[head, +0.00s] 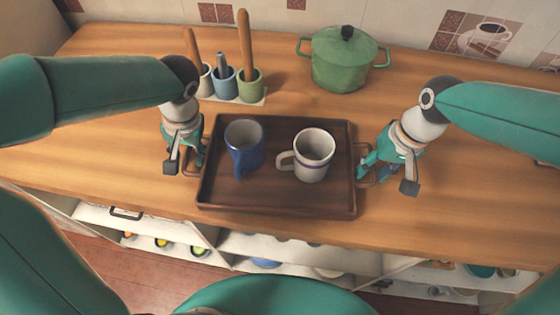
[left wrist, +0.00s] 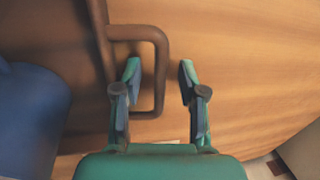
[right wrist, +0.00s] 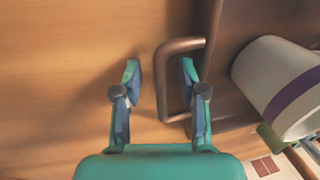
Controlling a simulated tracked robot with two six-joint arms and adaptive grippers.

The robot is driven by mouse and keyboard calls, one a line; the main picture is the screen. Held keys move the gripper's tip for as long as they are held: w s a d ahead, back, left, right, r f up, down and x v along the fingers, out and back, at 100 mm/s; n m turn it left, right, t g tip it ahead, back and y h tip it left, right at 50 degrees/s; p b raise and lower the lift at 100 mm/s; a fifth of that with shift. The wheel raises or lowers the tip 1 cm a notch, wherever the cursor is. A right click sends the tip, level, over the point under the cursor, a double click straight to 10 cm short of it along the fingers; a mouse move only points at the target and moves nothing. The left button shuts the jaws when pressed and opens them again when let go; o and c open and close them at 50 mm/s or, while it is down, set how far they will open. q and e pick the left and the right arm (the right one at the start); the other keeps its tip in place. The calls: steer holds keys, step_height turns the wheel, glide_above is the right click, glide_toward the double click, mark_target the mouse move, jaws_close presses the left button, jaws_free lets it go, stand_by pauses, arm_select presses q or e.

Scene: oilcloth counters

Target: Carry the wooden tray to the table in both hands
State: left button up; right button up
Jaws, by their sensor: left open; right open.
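The dark wooden tray (head: 270,190) lies on the wooden counter, with a blue mug (head: 243,148) and a white mug with a purple band (head: 307,156) standing on it. My left gripper (head: 190,162) is at the tray's left end; in the left wrist view its open fingers (left wrist: 158,75) straddle the outer bar of the left handle (left wrist: 161,70). My right gripper (head: 372,172) is at the right end; in the right wrist view its open fingers (right wrist: 160,75) straddle the outer bar of the right handle (right wrist: 160,88). Neither gripper is closed on its handle.
A green lidded pot (head: 342,62) stands at the back. A holder with several cups and wooden utensils (head: 232,98) stands behind the tray, near my left arm. Open shelves (head: 300,252) with dishes lie below the counter's front edge. The far left of the counter is clear.

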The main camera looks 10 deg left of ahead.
arm_select(q)
steer(key=shift+f, duration=0.2)
arm_select(e)
steer(key=shift+f, duration=0.2)
arm_select(q)
jaws_close()
arm_select(e)
jaws_close()
arm_select(q)
steer(key=shift+r, duration=0.1)
arm_select(e)
steer(key=shift+r, duration=0.1)
